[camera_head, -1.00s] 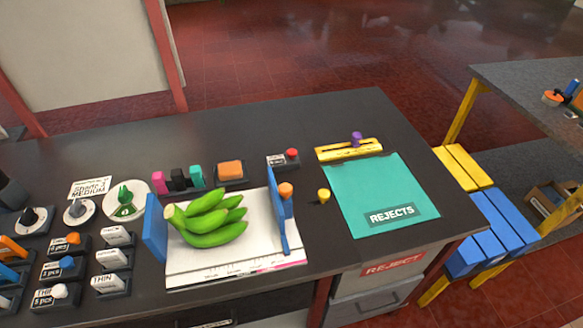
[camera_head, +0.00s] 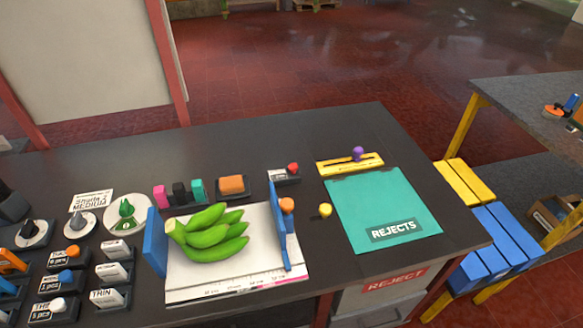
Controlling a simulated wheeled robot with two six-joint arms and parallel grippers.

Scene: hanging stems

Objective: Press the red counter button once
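The red counter button (camera_head: 293,168) sits on the right end of a small dark box with a white label (camera_head: 277,176), near the back of the dark counter (camera_head: 330,135). It stands right of the orange block on its tray and left of the yellow slider bar. Nothing covers it. Whether it is pressed down cannot be told. Neither my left gripper nor my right gripper is in view.
Green bananas (camera_head: 208,234) lie on a white measuring board between blue plates (camera_head: 156,242). A teal REJECTS mat (camera_head: 385,205) and yellow slider bar (camera_head: 350,165) are to the right. Knobs and labelled switches (camera_head: 70,280) crowd the left. The counter's back strip is clear.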

